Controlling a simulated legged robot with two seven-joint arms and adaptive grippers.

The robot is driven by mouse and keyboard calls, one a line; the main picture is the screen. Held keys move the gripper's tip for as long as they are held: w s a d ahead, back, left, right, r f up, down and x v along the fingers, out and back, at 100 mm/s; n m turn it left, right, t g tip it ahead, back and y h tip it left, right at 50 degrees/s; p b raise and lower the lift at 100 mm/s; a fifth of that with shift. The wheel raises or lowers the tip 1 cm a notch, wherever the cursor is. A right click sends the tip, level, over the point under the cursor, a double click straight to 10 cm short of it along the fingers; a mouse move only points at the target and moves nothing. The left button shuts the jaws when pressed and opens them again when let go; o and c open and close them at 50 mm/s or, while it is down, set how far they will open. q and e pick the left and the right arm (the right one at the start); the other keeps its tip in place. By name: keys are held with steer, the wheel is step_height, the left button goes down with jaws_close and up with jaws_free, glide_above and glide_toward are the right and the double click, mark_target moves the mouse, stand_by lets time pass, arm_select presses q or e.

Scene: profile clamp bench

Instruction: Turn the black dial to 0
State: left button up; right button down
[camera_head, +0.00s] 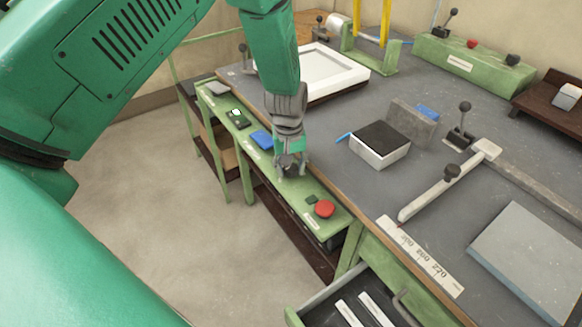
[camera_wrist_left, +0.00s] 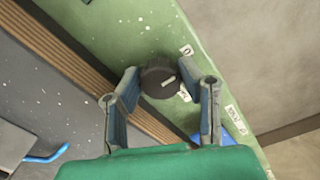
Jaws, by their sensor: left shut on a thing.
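The black dial (camera_wrist_left: 158,78) sits on the green panel (camera_wrist_left: 160,30) in the left wrist view. It is round, with a pale pointer mark on its face. The mark points to the right, between a small white label (camera_wrist_left: 187,50) above and another (camera_wrist_left: 184,94) below; I cannot read them surely. My left gripper (camera_wrist_left: 161,92) has one finger on each side of the dial and is shut on it. In the head view my left gripper (camera_head: 291,168) reaches down to the green front ledge (camera_head: 265,165), hiding most of the dial. My right gripper is not in view.
On the ledge, a red button (camera_head: 325,209) is to the right and a blue part (camera_head: 261,139) to the left of my gripper. A block with a black top (camera_head: 380,138) stands on the grey bench nearby. An open drawer (camera_head: 345,290) juts out below.

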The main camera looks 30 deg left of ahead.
arm_select(q)
steer(key=o, duration=1.1)
steer(key=shift+w, duration=0.15)
steer(key=shift+a+f+m+b, duration=0.1)
steer(key=shift+f+m+b, duration=0.05)
steer(key=shift+m+b, duration=0.3)
steer(key=m+b, duration=1)
steer(key=shift+f, duration=0.15)
steer(key=r+p, duration=0.1)
steer(key=r, duration=0.3)
steer(key=r+p, duration=0.1)
steer(key=r, duration=0.4)
steer(key=r+p, duration=0.1)
steer(key=r, duration=0.4)
steer(key=shift+a+r, duration=0.2)
steer(key=shift+a, duration=0.05)
